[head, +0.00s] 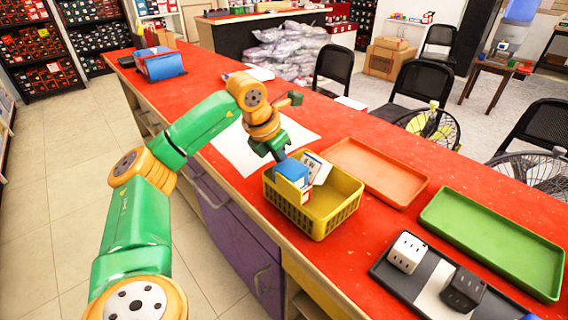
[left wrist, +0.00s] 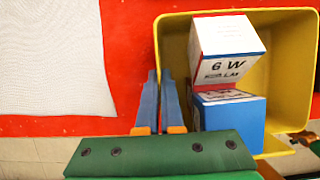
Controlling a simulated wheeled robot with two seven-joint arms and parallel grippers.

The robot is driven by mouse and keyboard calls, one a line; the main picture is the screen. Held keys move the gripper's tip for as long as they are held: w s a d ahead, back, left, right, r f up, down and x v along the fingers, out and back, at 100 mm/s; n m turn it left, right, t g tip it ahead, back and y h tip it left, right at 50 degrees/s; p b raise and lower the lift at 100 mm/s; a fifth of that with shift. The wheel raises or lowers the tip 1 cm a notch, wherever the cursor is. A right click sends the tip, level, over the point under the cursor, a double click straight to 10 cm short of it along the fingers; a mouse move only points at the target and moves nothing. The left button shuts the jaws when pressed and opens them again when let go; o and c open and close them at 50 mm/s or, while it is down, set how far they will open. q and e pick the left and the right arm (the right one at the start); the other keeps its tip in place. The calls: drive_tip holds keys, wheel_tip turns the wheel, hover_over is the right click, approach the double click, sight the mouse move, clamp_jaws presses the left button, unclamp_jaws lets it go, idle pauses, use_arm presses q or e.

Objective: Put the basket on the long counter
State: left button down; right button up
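The yellow basket (head: 337,214) stands on the red-topped long counter (head: 225,105), near its front edge. It holds a few small boxes, among them a blue and white box (head: 291,174) and a white "6 W" box (left wrist: 226,50). My left gripper (head: 277,152) is at the basket's far left rim. In the left wrist view the fingers of my left gripper (left wrist: 160,95) are almost together, one on each side of the yellow basket wall (left wrist: 161,35), and look shut on it. The wall between the fingertips is mostly hidden. My right gripper is not seen.
An orange tray (head: 375,170) and a green tray (head: 492,238) lie right of the basket. A dark tray holds a white cube (head: 407,252) and a black cube (head: 463,288). A white sheet (head: 240,150) lies behind-left. Black chairs stand behind the counter.

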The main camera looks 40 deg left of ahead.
use_arm(q)
drive_tip(key=shift+f, duration=0.3)
drive_tip(key=c, duration=1.5)
unclamp_jaws()
drive_tip(key=shift+f, duration=0.2)
drive_tip(key=o, duration=0.4)
drive_tip(key=shift+r, duration=0.1)
drive_tip(key=shift+r, duration=0.2)
drive_tip(key=p+v, duration=0.2)
drive_tip(key=v, duration=1)
drive_tip(key=shift+s+d+p, duration=0.1)
drive_tip(key=shift+p, duration=0.3)
